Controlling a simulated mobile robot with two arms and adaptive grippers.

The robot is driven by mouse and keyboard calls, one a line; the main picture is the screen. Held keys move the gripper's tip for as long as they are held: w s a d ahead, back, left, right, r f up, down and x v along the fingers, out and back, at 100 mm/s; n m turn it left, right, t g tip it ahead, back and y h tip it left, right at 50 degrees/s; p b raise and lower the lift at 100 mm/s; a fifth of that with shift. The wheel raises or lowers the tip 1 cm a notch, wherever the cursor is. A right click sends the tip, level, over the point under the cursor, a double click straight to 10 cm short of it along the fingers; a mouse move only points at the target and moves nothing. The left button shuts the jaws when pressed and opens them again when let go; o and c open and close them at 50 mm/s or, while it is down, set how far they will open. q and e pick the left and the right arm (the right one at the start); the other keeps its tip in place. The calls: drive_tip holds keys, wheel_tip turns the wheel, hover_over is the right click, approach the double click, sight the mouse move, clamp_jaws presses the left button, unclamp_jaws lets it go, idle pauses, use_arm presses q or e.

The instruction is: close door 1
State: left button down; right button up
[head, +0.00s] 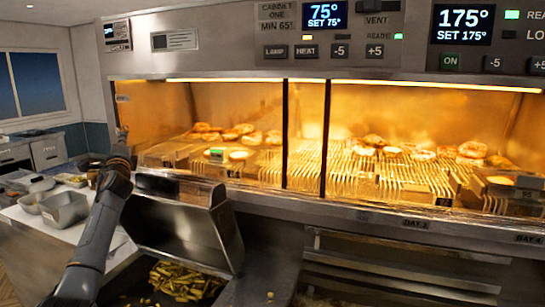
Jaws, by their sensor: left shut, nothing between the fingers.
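The heated cabinet (380,88) stands ahead with a lit interior. Dark upright bars (325,140) cross its front, and I cannot tell from them how far a door is open. No label reading door 1 is legible. My left arm rises from the lower left, and my left gripper (122,136) is at the cabinet's left end, small and dark. It is shut and empty; whether it touches the cabinet is unclear. My right gripper is out of view.
Rolls (235,132) and wire racks (405,170) fill the cabinet. Below, a tilted steel lid (185,225) stands over a bin of fries (185,283). Metal pans (65,209) sit on the counter at left. Drawer fronts (400,265) lie at lower right.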

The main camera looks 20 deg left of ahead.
use_arm(q)
drive_tip(key=shift+s+a+r, duration=0.1)
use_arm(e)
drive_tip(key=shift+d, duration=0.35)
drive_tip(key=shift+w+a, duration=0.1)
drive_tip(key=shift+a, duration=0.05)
use_arm(q)
drive_tip(key=v, duration=1.2)
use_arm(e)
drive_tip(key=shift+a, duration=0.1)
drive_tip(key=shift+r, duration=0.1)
